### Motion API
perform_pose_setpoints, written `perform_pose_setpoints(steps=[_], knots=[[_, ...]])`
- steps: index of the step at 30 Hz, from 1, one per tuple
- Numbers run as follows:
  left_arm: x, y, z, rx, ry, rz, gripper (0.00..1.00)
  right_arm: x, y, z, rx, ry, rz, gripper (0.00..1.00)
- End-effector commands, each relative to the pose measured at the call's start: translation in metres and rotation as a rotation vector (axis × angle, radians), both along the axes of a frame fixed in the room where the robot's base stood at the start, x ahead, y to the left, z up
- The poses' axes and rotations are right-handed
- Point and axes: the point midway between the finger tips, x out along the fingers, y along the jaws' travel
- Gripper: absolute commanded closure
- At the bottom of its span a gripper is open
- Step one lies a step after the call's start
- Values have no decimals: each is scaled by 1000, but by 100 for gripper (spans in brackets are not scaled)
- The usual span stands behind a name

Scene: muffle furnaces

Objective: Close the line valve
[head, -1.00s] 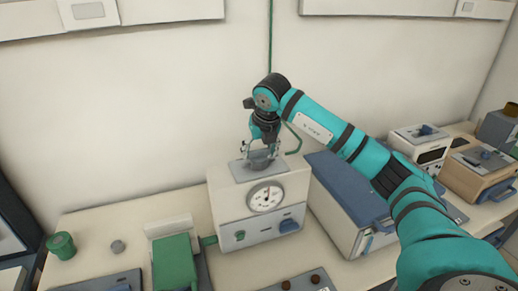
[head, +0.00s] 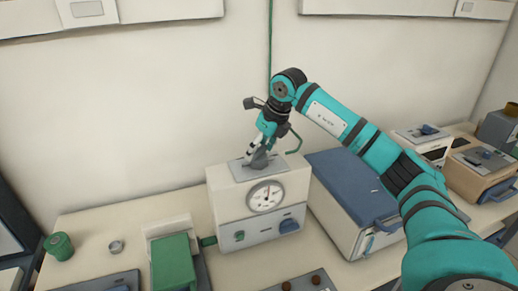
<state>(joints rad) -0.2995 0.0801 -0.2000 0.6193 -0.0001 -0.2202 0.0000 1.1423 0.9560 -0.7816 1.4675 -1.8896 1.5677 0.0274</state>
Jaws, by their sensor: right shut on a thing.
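My right gripper (head: 255,154) points down over the top of a white box with a round dial gauge (head: 265,197). It is shut on a small grey valve handle (head: 261,160), which stands on a grey plate (head: 284,165) on the box's top. The fingers cover part of the handle, so its exact angle is hard to read. A green line (head: 270,60) runs down the wall behind the box. My left gripper is not in view.
A blue-lidded box (head: 345,182) stands close at the right of the gauge box. The bench (head: 95,222) is bare towards the wall.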

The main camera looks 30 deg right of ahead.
Motion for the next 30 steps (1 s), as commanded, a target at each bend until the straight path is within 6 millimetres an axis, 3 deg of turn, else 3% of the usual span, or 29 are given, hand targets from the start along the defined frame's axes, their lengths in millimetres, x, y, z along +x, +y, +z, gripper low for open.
perform_pose_setpoints(steps=[30], knots=[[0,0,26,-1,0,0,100,4,-3,3,1,-3,887,69]])
